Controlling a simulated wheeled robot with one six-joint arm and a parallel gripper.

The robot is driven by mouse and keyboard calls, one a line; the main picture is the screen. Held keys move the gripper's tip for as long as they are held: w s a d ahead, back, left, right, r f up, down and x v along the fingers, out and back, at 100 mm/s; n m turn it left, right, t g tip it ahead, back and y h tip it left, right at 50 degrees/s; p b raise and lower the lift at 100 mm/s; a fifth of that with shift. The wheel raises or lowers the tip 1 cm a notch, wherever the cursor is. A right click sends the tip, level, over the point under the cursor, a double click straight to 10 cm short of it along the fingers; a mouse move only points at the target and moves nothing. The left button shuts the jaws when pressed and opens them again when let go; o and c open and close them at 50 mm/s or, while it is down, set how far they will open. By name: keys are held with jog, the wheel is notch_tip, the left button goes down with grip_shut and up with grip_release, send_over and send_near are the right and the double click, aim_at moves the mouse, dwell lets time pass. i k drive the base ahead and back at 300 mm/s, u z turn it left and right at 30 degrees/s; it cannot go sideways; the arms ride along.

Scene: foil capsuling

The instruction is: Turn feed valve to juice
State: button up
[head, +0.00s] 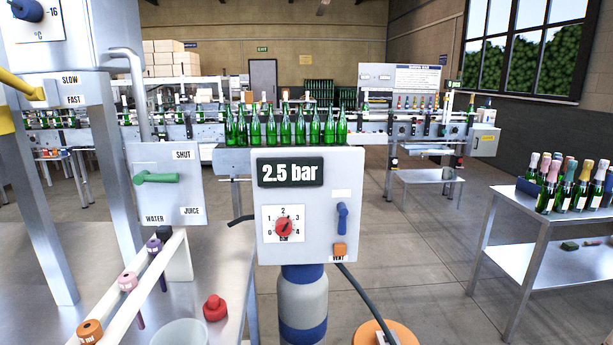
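The feed valve has a green handle (157,178) on a pale grey panel (185,186) at the left of the head view. The handle lies roughly level across the panel, its thick end at the left. The label SHUT (183,154) is at the panel's upper right, WATER (155,219) at the lower left and JUICE (190,210) at the lower right. The handle does not lie on the JUICE label. I cannot tell for sure which label it is set to. My gripper is not in view.
A control box (343,178) reading 2.5 bar, with a red dial (284,228) and blue lever (342,219), stands right of the valve. A white rail (122,290) and a red stopper (215,308) are below. A yellow lever (22,87) is upper left.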

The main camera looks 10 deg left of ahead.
aim_at(143, 176)
jog(key=u, duration=1.5)
